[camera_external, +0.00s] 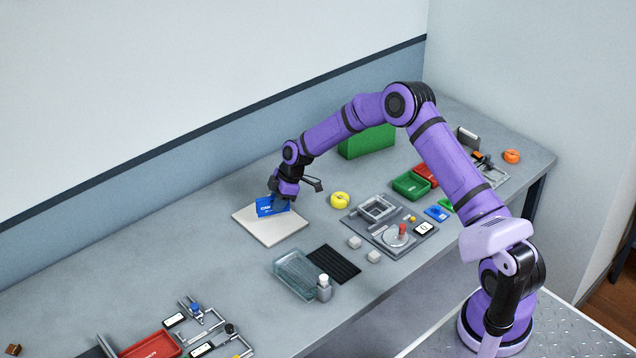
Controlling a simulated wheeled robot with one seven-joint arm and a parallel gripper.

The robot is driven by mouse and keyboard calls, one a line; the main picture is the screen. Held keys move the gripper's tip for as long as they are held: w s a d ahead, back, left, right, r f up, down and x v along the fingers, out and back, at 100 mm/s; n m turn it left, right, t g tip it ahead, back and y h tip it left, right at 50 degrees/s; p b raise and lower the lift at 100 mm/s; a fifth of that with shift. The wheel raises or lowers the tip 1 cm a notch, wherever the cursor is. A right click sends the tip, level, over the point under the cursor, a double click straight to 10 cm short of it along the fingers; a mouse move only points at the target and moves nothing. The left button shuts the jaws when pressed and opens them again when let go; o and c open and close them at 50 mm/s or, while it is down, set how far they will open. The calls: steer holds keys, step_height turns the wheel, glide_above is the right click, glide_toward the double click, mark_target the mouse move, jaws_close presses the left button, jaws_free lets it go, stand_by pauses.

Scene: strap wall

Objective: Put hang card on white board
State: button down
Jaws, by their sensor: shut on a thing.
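The hang card is a blue card (266,207) with small white lettering, standing roughly upright. It is over the back part of the white board (268,231), a flat pale square lying on the table. My gripper (281,199) is just above and behind the card and is shut on it. The fingertips are partly hidden by the card and the wrist. I cannot tell whether the card's lower edge touches the board.
A yellow ring (340,200) lies right of the board. A grey fixture (390,226), a black ribbed mat (333,263) and a clear tray (297,273) lie nearer the front. A green box (366,141) stands behind. The table left of the board is clear.

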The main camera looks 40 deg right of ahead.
mark_target(270, 218)
steer(key=shift+w+f, duration=0.15)
steer(key=shift+w, duration=0.9)
steer(key=shift+f, duration=1.7)
steer(key=c, duration=1)
jaws_free()
steer(key=shift+f, duration=0.1)
steer(key=shift+c, duration=0.2)
steer(key=v, duration=1.2)
steer(key=shift+r, duration=0.2)
